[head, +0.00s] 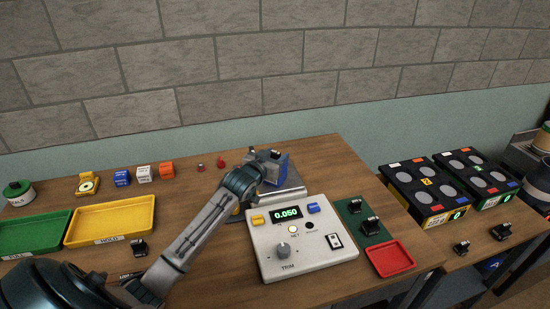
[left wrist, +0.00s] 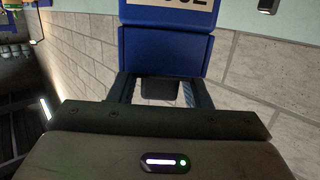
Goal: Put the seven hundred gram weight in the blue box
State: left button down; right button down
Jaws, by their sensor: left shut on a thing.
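My left gripper (head: 266,166) is at the scale in the head view, shut on a blue block (head: 279,171) with a dark part on top. In the left wrist view the fingers (left wrist: 160,90) close around the near end of the blue block (left wrist: 165,50). Its pale label is cut off by the frame, so I cannot read which weight or box it is. The block is over or on the metal plate of the scale (head: 291,194); contact is hidden. The display (head: 285,214) reads 0.050. My right gripper is not in view.
Green (head: 34,232) and yellow (head: 110,219) trays lie left. A red tray (head: 390,258) lies right of the control panel (head: 300,250). Black pieces (head: 139,247) stand about. A panel with round pads (head: 425,187) is farther right.

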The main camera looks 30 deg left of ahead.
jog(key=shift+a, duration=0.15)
pick_arm(q)
jog(key=c, duration=0.9)
grip_release()
jog(key=shift+o, duration=0.8)
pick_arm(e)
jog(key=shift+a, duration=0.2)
pick_arm(q)
jog(key=s+d+r+b, duration=0.1)
jog(key=s+r+b, duration=0.1)
jog(key=s, duration=1)
jog(key=shift+b, duration=0.65)
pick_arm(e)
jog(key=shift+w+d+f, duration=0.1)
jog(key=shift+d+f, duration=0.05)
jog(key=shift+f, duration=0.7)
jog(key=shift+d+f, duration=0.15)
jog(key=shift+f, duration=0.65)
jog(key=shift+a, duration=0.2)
